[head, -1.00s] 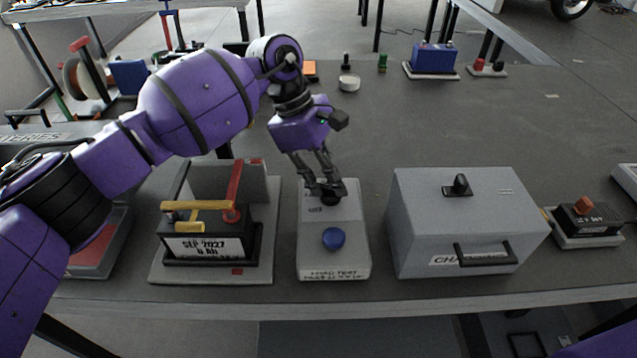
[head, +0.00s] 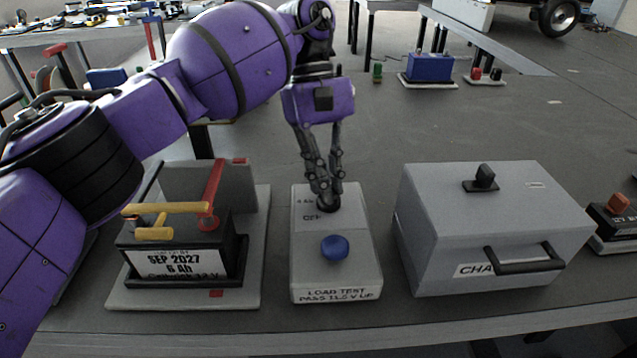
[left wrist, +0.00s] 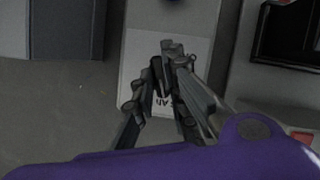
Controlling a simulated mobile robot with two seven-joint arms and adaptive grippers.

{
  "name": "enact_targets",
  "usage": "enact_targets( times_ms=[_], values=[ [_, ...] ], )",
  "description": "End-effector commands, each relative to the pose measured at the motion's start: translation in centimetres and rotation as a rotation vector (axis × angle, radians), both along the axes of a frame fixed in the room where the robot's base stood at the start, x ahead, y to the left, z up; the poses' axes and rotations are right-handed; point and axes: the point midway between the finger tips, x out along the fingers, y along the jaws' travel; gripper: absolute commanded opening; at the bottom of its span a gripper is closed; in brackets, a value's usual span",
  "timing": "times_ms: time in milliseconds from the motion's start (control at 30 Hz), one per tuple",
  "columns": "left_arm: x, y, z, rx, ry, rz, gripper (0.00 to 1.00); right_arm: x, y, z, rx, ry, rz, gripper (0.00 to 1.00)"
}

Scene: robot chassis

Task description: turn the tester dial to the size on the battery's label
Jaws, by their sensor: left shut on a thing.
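The tester (head: 336,282) is a pale box with a blue button (head: 334,248) and a front label reading "LOAD TEST PASS 11.5 V UP". My left gripper (head: 325,198) points down and is shut on the black dial (head: 327,203) at the tester's far end. The fingers hide most of the dial and part of the print around it. In the left wrist view the fingers (left wrist: 172,52) close over the tester top (left wrist: 140,60). My right gripper is not in view.
A grey charger box (head: 490,225) with a black knob and handle stands right of the tester. A red lever (head: 212,190) and yellow bars (head: 165,209) rise over the battery. A blue battery (head: 430,67) sits farther back. The bench between is clear.

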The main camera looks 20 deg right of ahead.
Motion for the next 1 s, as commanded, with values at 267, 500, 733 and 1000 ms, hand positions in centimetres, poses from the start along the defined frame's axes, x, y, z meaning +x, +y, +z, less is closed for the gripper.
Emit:
enact_targets(
  times_ms=[267, 500, 733, 1000],
  values=[
    [-0.29, -0.02, -0.84, 0.009, 0.01, -0.081, 0.0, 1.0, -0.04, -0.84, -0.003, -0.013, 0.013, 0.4],
    [-0.33, -0.03, -0.72, 0.009, 0.01, -0.094, 0.0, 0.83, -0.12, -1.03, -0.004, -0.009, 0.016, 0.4],
    [-0.34, -0.04, -0.69, 0.009, 0.01, -0.095, 0.0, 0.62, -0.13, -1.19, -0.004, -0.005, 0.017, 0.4],
    [-0.28, -0.09, -0.55, 0.006, 0.008, -0.092, 0.31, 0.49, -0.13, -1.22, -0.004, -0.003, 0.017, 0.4]
  ],
)
